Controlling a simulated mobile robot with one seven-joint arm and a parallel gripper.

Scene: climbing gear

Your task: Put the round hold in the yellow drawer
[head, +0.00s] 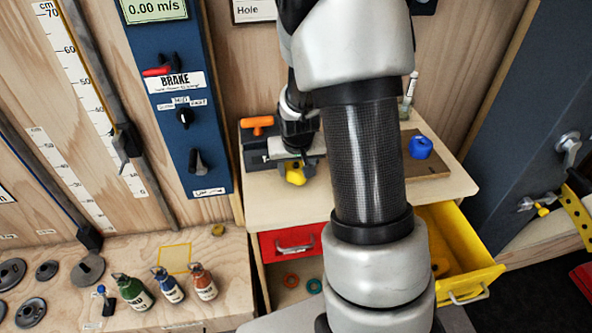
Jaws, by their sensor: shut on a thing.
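My gripper (299,158) is at the left part of the wooden worktop, seen past my arm. It is shut on a rounded yellow piece (295,175), which shows just below the fingers, in front of a grey clamp-like device. I cannot tell from its visible side whether this is the round hold, or whether it touches the top. The yellow drawer (478,277) is pulled open below the worktop at the right. My forearm hides its left part, and an orange-yellow item partly shows inside.
A blue rounded piece (420,147) sits on a brown board (431,167) on the worktop (270,211). An orange-handled tool (257,123) lies at the back left. A red drawer front (292,242) is beside the yellow drawer. Small bottles (167,285) stand on the left bench.

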